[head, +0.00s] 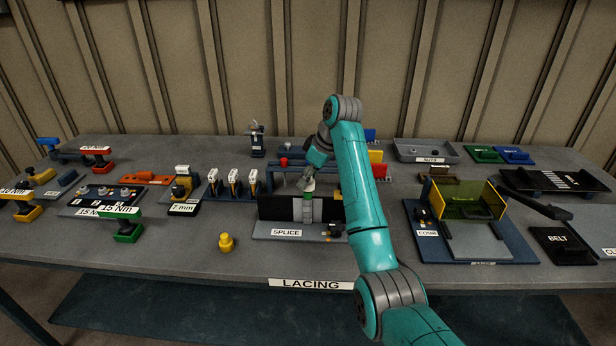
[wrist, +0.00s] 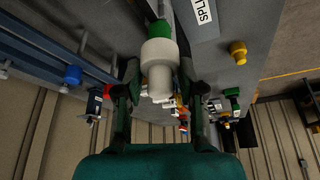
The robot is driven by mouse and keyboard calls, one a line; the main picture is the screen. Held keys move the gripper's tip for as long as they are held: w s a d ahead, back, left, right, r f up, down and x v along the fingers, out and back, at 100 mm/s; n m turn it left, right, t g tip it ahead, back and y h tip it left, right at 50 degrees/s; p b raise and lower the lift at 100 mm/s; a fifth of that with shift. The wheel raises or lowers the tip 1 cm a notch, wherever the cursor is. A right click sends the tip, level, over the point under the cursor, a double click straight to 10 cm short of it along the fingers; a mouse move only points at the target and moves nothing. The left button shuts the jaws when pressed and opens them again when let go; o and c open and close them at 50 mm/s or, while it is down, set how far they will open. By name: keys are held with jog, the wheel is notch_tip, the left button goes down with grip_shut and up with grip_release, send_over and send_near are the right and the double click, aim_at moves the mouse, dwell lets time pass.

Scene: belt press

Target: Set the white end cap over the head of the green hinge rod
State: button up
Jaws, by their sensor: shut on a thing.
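The white end cap (wrist: 159,52) is a stepped white cylinder between my gripper's fingers in the wrist view. My gripper (wrist: 159,72) is shut on it. The green hinge rod (wrist: 160,32) shows directly beyond the cap, in line with it; I cannot tell whether the cap is around the rod's head or only against it. In the head view my gripper (head: 307,185) is over the SPLICE fixture (head: 278,233), and a bit of green rod (head: 308,197) shows just below it at the top of the grey belt strip.
A yellow knob-shaped piece (head: 226,243) stands left of the fixture. A row of white-topped tools (head: 234,178) stands behind it to the left. A guarded press (head: 464,200) with amber panels stands to the right. The front strip of the bench is mostly clear.

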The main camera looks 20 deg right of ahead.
jog(key=shift+f, duration=1.2)
dwell(0.4)
jog(key=o, duration=1)
